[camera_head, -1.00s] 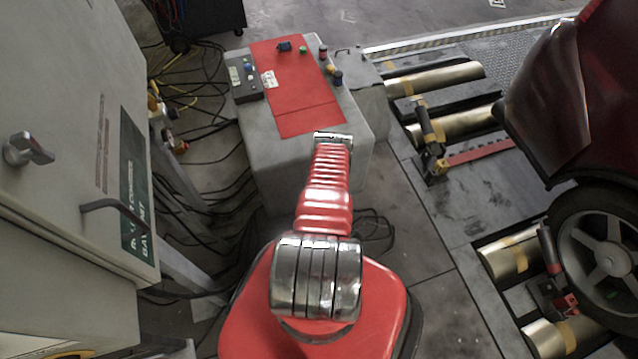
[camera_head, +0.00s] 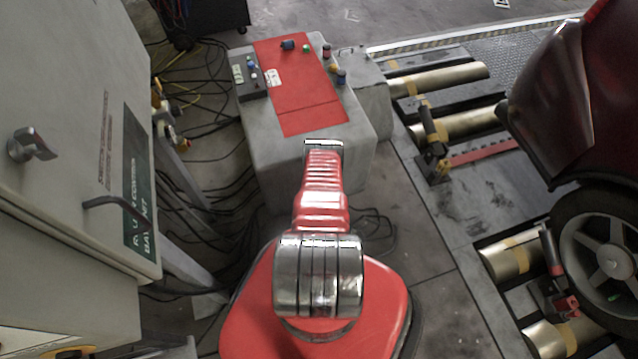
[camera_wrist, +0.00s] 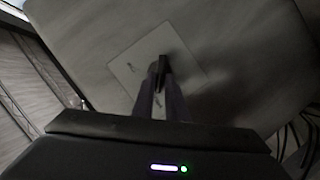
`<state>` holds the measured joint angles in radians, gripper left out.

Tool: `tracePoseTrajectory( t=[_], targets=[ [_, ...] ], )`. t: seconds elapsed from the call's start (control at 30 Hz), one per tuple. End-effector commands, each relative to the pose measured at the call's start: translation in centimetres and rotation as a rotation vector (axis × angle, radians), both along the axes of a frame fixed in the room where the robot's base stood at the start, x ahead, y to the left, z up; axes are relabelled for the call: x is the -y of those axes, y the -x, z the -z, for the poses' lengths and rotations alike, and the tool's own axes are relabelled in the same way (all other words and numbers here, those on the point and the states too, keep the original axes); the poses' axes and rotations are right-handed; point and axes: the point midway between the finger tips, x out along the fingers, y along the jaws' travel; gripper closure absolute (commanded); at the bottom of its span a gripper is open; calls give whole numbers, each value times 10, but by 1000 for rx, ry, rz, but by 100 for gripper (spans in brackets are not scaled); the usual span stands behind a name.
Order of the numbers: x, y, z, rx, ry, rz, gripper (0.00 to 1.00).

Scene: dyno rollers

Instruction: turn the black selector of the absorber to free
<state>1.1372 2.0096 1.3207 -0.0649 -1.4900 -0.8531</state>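In the wrist view the black selector (camera_wrist: 162,72) stands up from a pale square plate (camera_wrist: 128,66) on a grey housing wall. The two dark fingers of my gripper (camera_wrist: 161,80) reach to it, one on each side. A narrow gap with pale plate shows between the fingers, nearer the camera. The picture is dim, so I cannot tell whether the fingers press on the selector or stand just apart. In the head view my red arm reaches toward the grey housing with the red top (camera_head: 310,119). My gripper and the selector are hidden there.
A grey control cabinet (camera_head: 70,130) with handles stands close on the left. Cables lie on the floor between it and the housing. Brass rollers (camera_head: 455,78) and a dark red car (camera_head: 575,95) are on the right. Dark cables (camera_wrist: 285,140) show at the wrist view's lower right.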

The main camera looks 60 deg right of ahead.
Motion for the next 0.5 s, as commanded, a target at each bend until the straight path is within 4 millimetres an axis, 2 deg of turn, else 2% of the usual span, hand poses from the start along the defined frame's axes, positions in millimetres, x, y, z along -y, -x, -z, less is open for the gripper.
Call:
tracePoseTrajectory(
  t=[0.03,0.23,0.5],
  targets=[
    [0,-3,-1,2,2,-6,86],
    [1,-1,-1,1,2,-1,72],
    [0,1,0,0,0,3,72]
  ],
)
